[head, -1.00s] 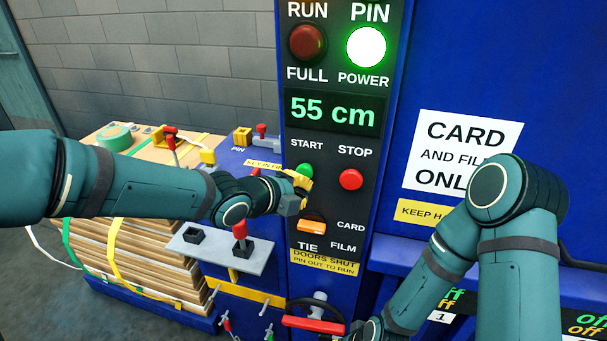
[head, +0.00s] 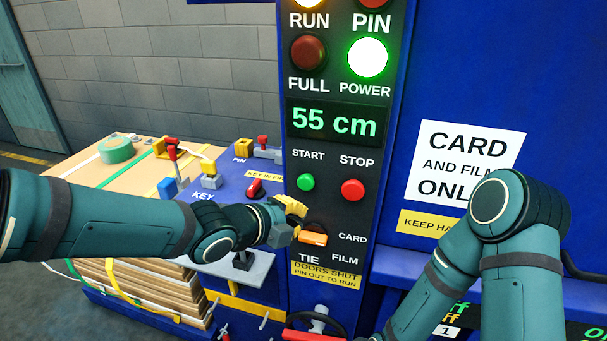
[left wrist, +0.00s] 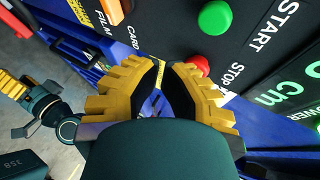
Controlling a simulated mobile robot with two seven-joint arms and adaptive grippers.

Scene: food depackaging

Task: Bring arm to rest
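My left arm reaches in from the left. My left gripper (head: 293,208) is in front of the control panel (head: 335,205), below the green START button (head: 306,182) and just above the orange selector (head: 313,236). In the left wrist view its yellow ribbed fingers (left wrist: 165,75) have a narrow gap between them, with nothing held. I cannot tell from the head view whether they touch the panel. My right arm (head: 515,260) is bent at the right; its gripper is below the head view. Small yellow ribbed fingers (left wrist: 12,85) at the wrist view's left edge look like that gripper, too small to read.
The red STOP button (head: 352,190) is right of START. The display (head: 336,122) reads 55 cm, and the POWER lamp (head: 367,58) is lit. A red-handled wheel (head: 313,333) is below the panel. A pallet stack (head: 130,292) and a blue key ledge (head: 225,187) stand left.

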